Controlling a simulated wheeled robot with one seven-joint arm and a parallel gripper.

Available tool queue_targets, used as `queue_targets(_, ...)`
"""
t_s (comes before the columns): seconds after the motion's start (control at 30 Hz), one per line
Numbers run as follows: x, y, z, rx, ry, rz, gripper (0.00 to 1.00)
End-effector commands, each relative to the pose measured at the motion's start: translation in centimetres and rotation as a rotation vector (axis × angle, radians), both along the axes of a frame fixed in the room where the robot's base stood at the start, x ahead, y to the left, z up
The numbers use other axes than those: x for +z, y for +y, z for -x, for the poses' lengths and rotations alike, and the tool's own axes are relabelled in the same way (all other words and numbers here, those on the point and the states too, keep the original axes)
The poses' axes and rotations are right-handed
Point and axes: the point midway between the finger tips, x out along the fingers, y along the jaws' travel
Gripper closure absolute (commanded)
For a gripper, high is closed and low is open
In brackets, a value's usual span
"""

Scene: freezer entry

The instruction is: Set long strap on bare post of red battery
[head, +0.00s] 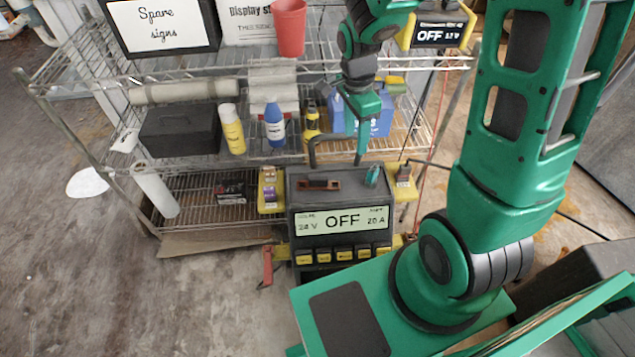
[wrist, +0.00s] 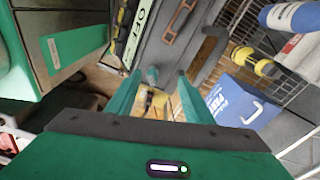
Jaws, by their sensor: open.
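My gripper (head: 361,158) hangs over the right part of the dark grey charger unit (head: 300,224), whose display reads OFF. In the wrist view my gripper (wrist: 158,82) has its two green fingers apart, with nothing held between them. A small teal piece (head: 372,176) stands on the unit's top; a similar knob (wrist: 152,75) shows between the fingers, apart from them. A reddish-brown slotted bar (head: 318,184), possibly the long strap, lies on the unit's top, left of my gripper; it also shows in the wrist view (wrist: 182,18). I cannot identify a red battery or its bare post.
Yellow holders (head: 268,190) flank the unit. A red clamp (head: 267,265) hangs at its lower left. The wire shelf behind holds a yellow bottle (head: 232,130), a blue bottle (head: 274,127) and a blue box (head: 372,122). A dark curved handle (wrist: 210,50) rises near my fingers.

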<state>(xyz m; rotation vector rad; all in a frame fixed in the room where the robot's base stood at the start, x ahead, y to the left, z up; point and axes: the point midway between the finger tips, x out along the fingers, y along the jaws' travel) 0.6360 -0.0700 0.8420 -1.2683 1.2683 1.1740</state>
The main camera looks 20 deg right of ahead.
Motion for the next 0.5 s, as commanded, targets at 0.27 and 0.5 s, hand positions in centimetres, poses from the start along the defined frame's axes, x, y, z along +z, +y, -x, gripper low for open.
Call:
queue_targets(0.27, -6.3, 6.9, -3.1, -0.290, -0.013, -0.060, 0.53)
queue_targets(0.5, -8.4, 8.6, -3.6, -0.370, -0.013, -0.079, 0.53)
